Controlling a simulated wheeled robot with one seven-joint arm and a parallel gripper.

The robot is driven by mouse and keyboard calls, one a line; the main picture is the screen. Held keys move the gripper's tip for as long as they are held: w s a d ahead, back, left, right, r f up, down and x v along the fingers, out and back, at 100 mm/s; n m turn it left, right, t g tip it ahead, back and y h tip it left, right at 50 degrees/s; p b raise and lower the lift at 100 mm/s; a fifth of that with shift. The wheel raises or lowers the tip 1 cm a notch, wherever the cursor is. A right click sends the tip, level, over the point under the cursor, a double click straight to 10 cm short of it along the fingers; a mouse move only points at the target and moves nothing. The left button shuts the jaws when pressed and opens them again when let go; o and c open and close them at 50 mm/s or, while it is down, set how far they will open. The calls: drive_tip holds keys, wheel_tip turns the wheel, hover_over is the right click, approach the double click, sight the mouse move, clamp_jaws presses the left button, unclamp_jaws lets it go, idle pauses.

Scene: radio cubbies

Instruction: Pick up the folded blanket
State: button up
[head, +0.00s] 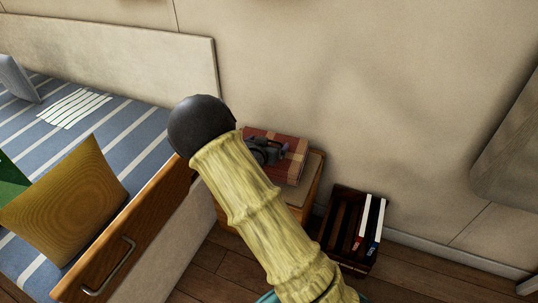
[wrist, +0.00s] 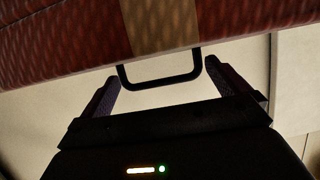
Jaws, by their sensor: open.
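The folded blanket (head: 290,143), reddish brown with a tan stripe, lies flat on a small wooden cabinet (head: 312,178) against the wall. In the wrist view the blanket (wrist: 60,40) fills the top of the picture, its edge just beyond the fingers. My gripper (head: 268,152) is over the blanket's near left part in the head view, and my arm hides some of the blanket and cabinet. In the wrist view my gripper (wrist: 162,76) is open, its fingers apart with no blanket between them. Whether a fingertip touches the blanket I cannot tell.
A bed with a striped cover (head: 118,112) and a mustard pillow (head: 68,200) is at the left. A dark crate (head: 325,232) with several books stands on the floor right of the cabinet. The wall (head: 390,100) is close behind. A dark U-shaped bar (wrist: 160,84) shows between the fingers.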

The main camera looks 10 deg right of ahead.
drive_tip(key=c, duration=1.6)
wheel_tip(320, 180, up, 10)
drive_tip(key=p, duration=0.5)
